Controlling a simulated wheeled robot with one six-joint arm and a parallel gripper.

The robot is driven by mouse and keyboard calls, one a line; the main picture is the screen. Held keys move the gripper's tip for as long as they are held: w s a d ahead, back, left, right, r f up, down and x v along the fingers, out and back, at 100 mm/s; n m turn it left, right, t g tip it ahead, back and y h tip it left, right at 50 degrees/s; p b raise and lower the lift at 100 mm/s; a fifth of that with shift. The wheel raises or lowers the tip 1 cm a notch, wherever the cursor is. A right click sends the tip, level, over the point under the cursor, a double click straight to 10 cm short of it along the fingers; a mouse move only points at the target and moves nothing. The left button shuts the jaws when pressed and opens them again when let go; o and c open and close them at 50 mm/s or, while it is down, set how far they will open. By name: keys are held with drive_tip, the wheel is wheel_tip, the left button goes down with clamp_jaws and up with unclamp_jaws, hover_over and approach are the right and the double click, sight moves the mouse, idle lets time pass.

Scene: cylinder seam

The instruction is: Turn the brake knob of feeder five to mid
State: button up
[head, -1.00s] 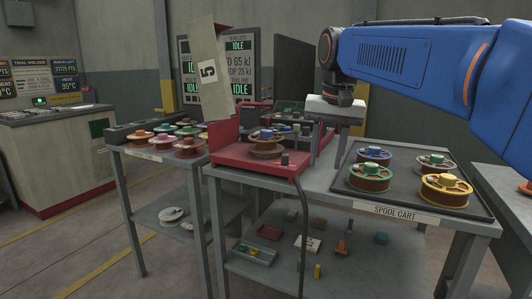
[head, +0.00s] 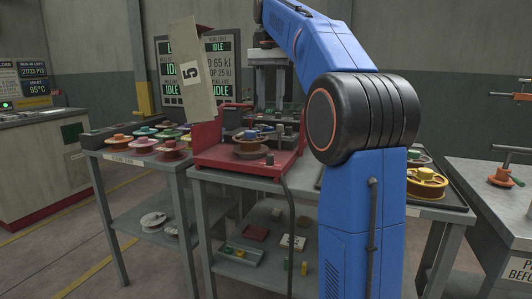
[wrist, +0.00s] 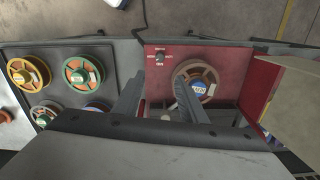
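Feeder five is a red box (head: 215,157) on the table, with a raised tan flap marked 5 (head: 191,72). A brown spool (head: 251,151) sits on it. Its small dark brake knob (head: 270,158) stands on the red front part. In the wrist view the knob (wrist: 160,59) sits among small white labels, too small to read surely; its setting is unclear. My gripper (wrist: 158,82) is open, its two grey fingers apart over the red plate with nothing between them. The knob appears just beyond the fingertips, beside the spool (wrist: 196,80); I cannot tell the height gap.
A dark tray with several spools, including a yellow one (head: 427,181), lies right of the feeder, partly hidden by my arm. More coloured spools (head: 143,146) stand at left. The raised flap stands close to my gripper's side. A cable hangs at the table front.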

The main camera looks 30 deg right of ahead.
sight(270, 155)
wheel_tip(270, 155, down, 17)
drive_tip(key=shift+r, duration=0.15)
idle(0.5)
clamp_jaws()
